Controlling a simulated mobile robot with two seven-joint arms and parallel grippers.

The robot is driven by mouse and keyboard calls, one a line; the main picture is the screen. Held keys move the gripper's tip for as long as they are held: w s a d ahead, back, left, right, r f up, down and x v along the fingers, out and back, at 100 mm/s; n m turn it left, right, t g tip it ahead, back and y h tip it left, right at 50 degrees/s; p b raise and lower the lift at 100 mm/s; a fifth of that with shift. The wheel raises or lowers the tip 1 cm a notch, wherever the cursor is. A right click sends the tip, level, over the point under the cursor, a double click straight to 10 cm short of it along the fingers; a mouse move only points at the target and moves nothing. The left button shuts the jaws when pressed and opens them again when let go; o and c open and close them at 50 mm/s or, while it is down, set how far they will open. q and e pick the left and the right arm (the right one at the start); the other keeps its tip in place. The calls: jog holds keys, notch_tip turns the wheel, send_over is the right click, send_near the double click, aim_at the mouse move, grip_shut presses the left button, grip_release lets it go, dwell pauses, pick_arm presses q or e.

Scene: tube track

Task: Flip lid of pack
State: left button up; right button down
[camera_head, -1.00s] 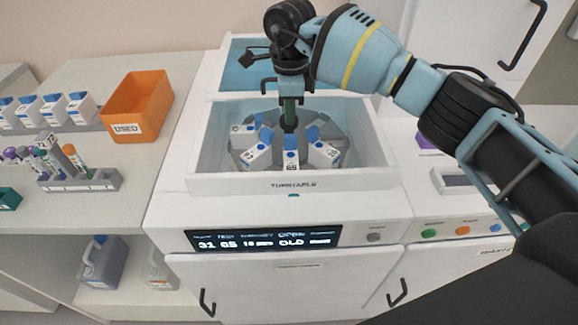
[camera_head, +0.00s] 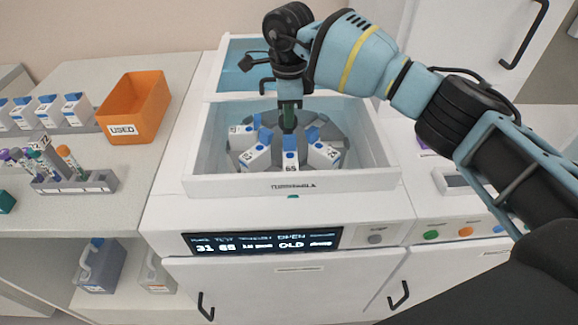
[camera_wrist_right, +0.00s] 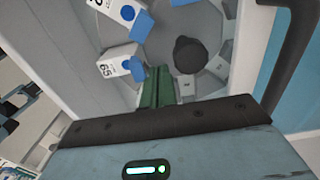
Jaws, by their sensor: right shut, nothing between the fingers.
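Several white packs with blue lids stand on the grey round turntable (camera_head: 334,132) inside a white-walled well. The pack marked 65 (camera_head: 291,162) is at the front middle, and it also shows in the right wrist view (camera_wrist_right: 117,66) with its blue lid (camera_wrist_right: 136,68). Other packs stand to its left (camera_head: 256,158) and right (camera_head: 323,157). My right gripper (camera_head: 289,122) points down, its green fingers shut and empty, just behind pack 65. In the right wrist view the fingertips (camera_wrist_right: 158,72) are close beside the blue lid; I cannot tell if they touch. My left gripper is out of view.
The well's white front wall (camera_head: 292,184) and side walls surround the packs. A dark round hub (camera_wrist_right: 188,54) is near the fingers. An orange bin marked USED (camera_head: 135,106), a tube rack (camera_head: 75,182) and more packs (camera_head: 50,110) stand on the left bench.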

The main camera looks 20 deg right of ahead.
jog(key=shift+f, duration=1.15)
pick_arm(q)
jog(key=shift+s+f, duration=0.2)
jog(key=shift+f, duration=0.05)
